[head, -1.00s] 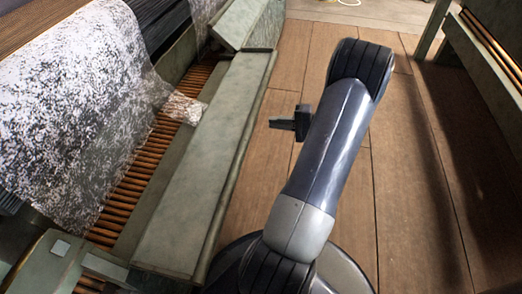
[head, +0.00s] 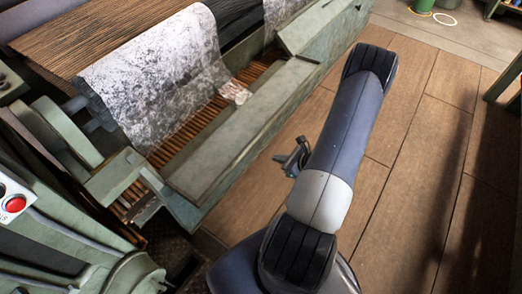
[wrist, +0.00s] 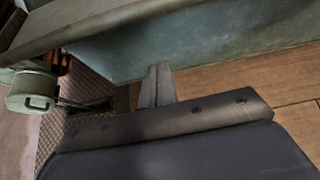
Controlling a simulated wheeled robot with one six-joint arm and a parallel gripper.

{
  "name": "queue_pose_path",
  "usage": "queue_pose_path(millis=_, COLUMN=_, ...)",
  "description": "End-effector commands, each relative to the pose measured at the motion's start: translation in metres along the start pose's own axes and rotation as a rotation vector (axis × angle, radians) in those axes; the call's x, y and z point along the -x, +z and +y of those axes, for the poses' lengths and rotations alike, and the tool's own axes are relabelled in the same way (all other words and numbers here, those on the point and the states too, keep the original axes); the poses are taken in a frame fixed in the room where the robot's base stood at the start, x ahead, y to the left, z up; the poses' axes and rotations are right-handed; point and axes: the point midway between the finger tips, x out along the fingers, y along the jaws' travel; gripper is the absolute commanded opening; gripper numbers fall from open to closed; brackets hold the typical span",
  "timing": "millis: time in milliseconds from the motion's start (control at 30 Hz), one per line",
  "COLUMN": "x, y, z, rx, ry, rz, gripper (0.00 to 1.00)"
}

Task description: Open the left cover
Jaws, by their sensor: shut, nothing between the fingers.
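The machine has a long grey-green panel (head: 235,140) along its front, beside the wooden slats (head: 195,130) of the apron. It lies flat, and I cannot tell for sure whether it is the left cover. A shorter green piece (head: 310,32) sits tilted at its far end. My gripper (head: 292,160) is to the right of the long panel, over the floor side, apart from it as seen from the head. In the wrist view my gripper (wrist: 160,72) is shut and empty, its tips in front of the machine's green side wall (wrist: 130,50).
Speckled white fabric (head: 165,75) hangs over the slats. A control box with a red button (head: 15,204) and green machine parts stand at left. A small pale-green box (wrist: 32,92) shows in the wrist view. Wooden floor (head: 415,150) is clear at right; a green bucket (head: 420,5) stands far back.

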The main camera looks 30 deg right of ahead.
Motion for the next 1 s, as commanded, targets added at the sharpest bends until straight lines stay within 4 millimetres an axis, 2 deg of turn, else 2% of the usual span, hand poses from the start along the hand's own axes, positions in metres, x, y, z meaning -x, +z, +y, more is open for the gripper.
queue_pose_path(millis=133, x=0.000, y=0.001, z=0.007, rx=-0.045, ry=0.006, rz=0.021, gripper=0.00)
queue_pose_path(millis=267, x=-0.011, y=-0.001, z=0.007, rx=-0.046, ry=0.007, rz=0.022, gripper=0.00)
queue_pose_path(millis=733, x=-0.101, y=-0.003, z=0.008, rx=-0.042, ry=0.009, rz=0.021, gripper=0.00)
queue_pose_path(millis=800, x=-0.095, y=0.012, z=0.005, rx=-0.040, ry=0.003, rz=0.019, gripper=0.00)
queue_pose_path(millis=1000, x=-0.088, y=0.032, z=0.005, rx=-0.042, ry=0.004, rz=0.020, gripper=0.00)
